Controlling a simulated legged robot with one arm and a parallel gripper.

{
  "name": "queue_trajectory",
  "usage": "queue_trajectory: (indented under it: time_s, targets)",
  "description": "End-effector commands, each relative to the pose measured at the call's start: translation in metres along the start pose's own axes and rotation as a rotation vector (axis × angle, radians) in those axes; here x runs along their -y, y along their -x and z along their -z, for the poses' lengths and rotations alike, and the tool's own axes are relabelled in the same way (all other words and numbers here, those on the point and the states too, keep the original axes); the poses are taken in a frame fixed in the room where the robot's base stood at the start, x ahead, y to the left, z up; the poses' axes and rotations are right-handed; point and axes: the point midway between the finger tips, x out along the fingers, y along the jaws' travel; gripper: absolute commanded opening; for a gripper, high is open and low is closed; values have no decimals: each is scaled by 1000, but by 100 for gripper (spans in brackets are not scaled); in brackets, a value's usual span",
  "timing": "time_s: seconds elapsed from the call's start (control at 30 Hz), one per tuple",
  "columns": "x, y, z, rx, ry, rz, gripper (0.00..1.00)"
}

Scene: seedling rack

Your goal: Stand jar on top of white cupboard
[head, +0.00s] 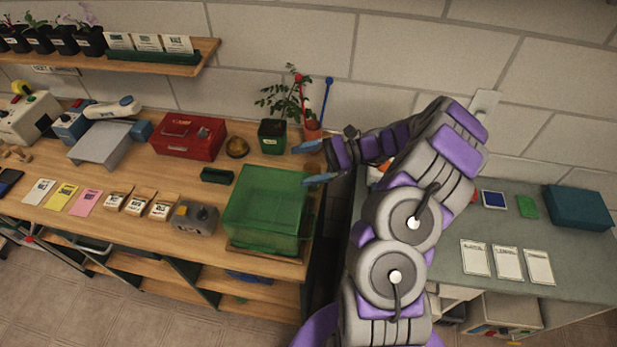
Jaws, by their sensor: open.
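My gripper (313,163) is open, its two blue fingertips apart. It points left over the right end of the wooden bench, near the terracotta pot (312,130) and above the right edge of the green translucent box. Nothing shows between the fingertips. I cannot make out a jar for certain. A small orange and white thing (377,174) is mostly hidden behind my arm, and I cannot tell what it is. A whitish cupboard-like unit (500,314) stands low under the grey counter at the right, partly cut off by the counter's front.
The wooden bench (130,180) carries a green translucent box (265,208), a red box (188,135), a potted plant (273,136) and seed packets. The grey counter (560,260) holds white cards and a teal box (578,207). A gap separates bench and counter.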

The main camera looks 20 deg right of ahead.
Motion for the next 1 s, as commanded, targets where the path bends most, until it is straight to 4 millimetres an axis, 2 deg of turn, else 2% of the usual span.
queue_trajectory:
  time_s: [0.1, 0.4, 0.6, 0.7, 0.87, 1.0]
  targets:
    - [2, 29, 29, 9, -59, 93, 88]
    - [-11, 92, 94, 24, -197, 305, 88]
    - [-29, 126, 128, 21, -267, 416, 88]
    - [-34, 140, 138, 18, -287, 451, 88]
    - [-37, 147, 146, 20, -301, 472, 88]
    - [-28, 129, 145, 27, -300, 469, 88]
